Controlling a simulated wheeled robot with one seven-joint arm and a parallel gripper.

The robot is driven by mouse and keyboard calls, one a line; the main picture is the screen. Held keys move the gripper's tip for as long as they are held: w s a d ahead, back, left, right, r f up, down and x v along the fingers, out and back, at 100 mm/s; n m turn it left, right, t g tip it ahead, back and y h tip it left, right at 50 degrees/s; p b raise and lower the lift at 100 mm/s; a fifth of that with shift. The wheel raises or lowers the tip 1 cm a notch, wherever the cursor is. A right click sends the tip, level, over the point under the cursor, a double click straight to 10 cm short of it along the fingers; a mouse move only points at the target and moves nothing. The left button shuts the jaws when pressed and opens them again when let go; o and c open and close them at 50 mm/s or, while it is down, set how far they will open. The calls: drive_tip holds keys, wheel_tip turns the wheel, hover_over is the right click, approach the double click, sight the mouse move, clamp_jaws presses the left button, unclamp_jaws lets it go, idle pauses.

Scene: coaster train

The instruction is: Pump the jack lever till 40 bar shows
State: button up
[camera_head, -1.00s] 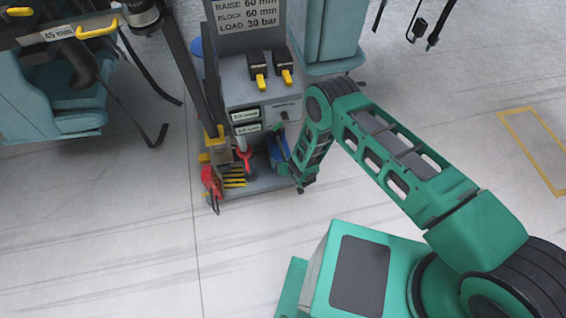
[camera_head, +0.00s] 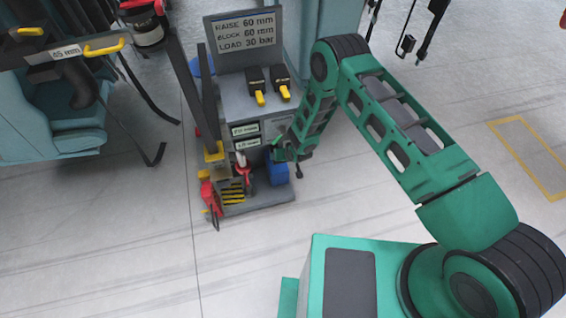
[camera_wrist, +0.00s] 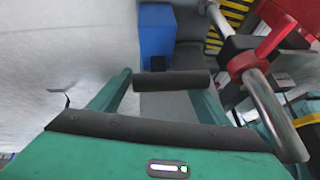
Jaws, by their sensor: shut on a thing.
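My gripper (camera_head: 282,153) is at the front of the grey jack stand, in front of its lower right side. In the wrist view, its two green fingers (camera_wrist: 172,92) are shut on a dark cylindrical grip (camera_wrist: 172,80), which looks like the jack lever's handle. Most of the lever is hidden behind my gripper in the head view. The stand's sign (camera_head: 244,34) reads RAISE 60 mm, BLOCK 60 mm, LOAD 30 bar. Two small displays (camera_head: 246,136) sit below it; their figures are too small to read surely, and I cannot make out a 40 bar reading.
A blue block (camera_head: 278,171) stands on the stand's base below my gripper; it also shows in the wrist view (camera_wrist: 156,30). Red parts (camera_head: 210,196) and yellow-black stripes (camera_head: 233,193) are to its left. The front floor is clear.

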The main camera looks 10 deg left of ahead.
drive_tip(key=shift+w+a+r+y, duration=0.15)
drive_tip(key=shift+a+r, duration=0.2)
drive_tip(key=shift+a, duration=0.2)
drive_tip(key=shift+w+a+r+y, duration=0.15)
drive_tip(key=shift+a+r, duration=0.2)
drive_tip(key=shift+a, duration=0.2)
drive_tip(key=shift+c, duration=0.4)
drive_tip(key=o, duration=1.8)
drive_tip(key=shift+f, duration=0.1)
drive_tip(key=shift+d+f, duration=0.1)
drive_tip(key=shift+d, duration=0.2)
drive_tip(key=shift+s, duration=0.1)
drive_tip(key=shift+s+r, duration=0.1)
drive_tip(key=shift+r, duration=0.2)
drive_tip(key=s+d, duration=0.2)
drive_tip(key=s, duration=0.1)
drive_tip(key=s+d, duration=0.2)
drive_tip(key=s, duration=0.1)
drive_tip(key=s+d, duration=0.3)
drive_tip(key=s, duration=0.1)
drive_tip(key=shift+s+r, duration=0.1)
drive_tip(key=shift+r, duration=0.05)
